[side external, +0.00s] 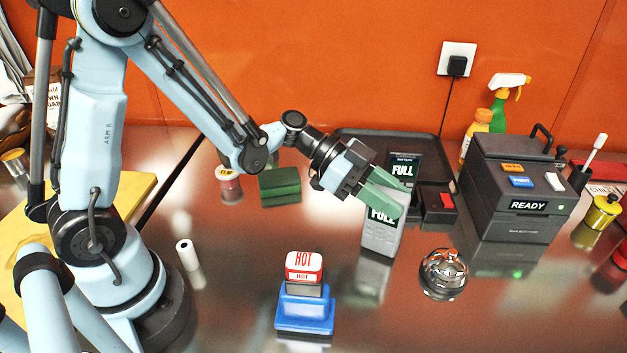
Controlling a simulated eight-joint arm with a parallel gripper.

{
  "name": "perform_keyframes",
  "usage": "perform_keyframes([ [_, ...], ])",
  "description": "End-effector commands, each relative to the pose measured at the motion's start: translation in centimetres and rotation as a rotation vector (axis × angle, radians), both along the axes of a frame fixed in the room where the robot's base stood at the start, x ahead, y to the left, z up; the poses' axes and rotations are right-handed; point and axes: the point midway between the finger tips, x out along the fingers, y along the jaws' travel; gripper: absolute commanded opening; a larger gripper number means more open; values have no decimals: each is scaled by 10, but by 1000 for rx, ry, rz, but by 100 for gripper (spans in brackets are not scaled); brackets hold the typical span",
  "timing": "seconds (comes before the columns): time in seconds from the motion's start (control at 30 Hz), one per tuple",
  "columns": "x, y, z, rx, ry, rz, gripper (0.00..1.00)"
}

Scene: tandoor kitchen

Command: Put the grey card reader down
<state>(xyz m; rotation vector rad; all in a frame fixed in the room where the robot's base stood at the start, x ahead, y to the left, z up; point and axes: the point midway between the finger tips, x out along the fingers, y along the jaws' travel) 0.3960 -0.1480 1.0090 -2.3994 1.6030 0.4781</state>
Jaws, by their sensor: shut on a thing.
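The grey card reader (380,238) is upright, with a dark screen reading FULL near its top. My gripper (385,192) has green fingers and is shut on its upper part, covering some of it. The reader's lower end is at or just above the shiny steel counter (225,290), where its reflection shows directly below. I cannot tell whether it touches.
A dark device reading FULL (404,160) stands behind the reader, by a black tray (350,135). A silver bell (444,272) is to the right, and a dark READY machine (515,185) beyond. A blue-based HOT stamp (305,305) stands front left. Clear counter lies between.

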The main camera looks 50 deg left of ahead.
Motion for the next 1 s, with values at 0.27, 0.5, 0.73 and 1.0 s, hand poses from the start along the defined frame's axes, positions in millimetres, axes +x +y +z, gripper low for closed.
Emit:
perform_keyframes([
  [0.27, 0, 0, -6, 0, 0, 0, 0],
  [0.5, 0, 0, -9, 0, 0, 0, 37],
  [0.73, 0, 0, -9, 0, 0, 0, 61],
  [1.0, 0, 0, -7, 0, 0, 0, 61],
])
